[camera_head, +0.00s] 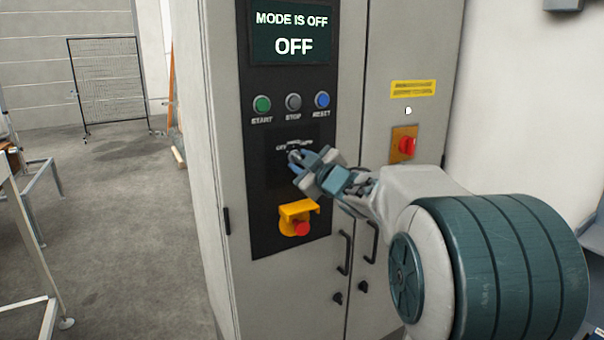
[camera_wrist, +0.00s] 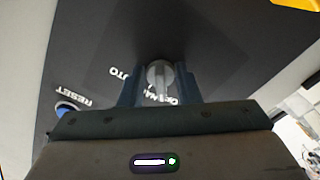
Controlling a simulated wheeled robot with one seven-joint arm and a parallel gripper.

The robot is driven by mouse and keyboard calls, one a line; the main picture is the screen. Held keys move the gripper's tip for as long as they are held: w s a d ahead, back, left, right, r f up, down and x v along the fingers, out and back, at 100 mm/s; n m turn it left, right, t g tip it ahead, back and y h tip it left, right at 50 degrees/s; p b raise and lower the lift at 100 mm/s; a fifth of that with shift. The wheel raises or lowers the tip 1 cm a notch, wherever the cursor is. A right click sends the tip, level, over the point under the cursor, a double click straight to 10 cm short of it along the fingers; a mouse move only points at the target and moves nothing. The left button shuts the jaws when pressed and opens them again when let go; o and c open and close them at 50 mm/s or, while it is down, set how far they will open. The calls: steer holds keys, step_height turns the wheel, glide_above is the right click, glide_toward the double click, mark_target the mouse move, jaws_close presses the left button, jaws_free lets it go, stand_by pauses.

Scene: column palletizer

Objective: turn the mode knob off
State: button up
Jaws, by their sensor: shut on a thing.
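The mode knob (camera_wrist: 160,76) is a small grey knob on the dark control panel, with white lettering around it, partly hidden. My gripper (camera_wrist: 158,84) has a finger on each side of the knob and is shut on it. In the head view my gripper (camera_head: 297,165) reaches the panel from the right and covers most of the knob. The display (camera_head: 291,32) above reads "MODE IS OFF" and "OFF".
Green start (camera_head: 262,103), grey stop (camera_head: 293,102) and blue reset (camera_head: 322,100) buttons sit above the knob. A red stop button in a yellow guard (camera_head: 298,213) is below. A red switch (camera_head: 407,146) is at right. Open floor (camera_head: 120,220) lies left.

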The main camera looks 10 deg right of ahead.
steer(key=shift+n+b, duration=0.6)
steer(key=shift+n, duration=0.4)
steer(key=o, duration=1)
steer(key=shift+c, duration=0.2)
steer(key=shift+s, duration=0.1)
steer(key=v, duration=1.3)
steer(key=shift+s+b, duration=0.3)
steer(key=shift+b, duration=0.15)
steer(key=shift+d, duration=0.2)
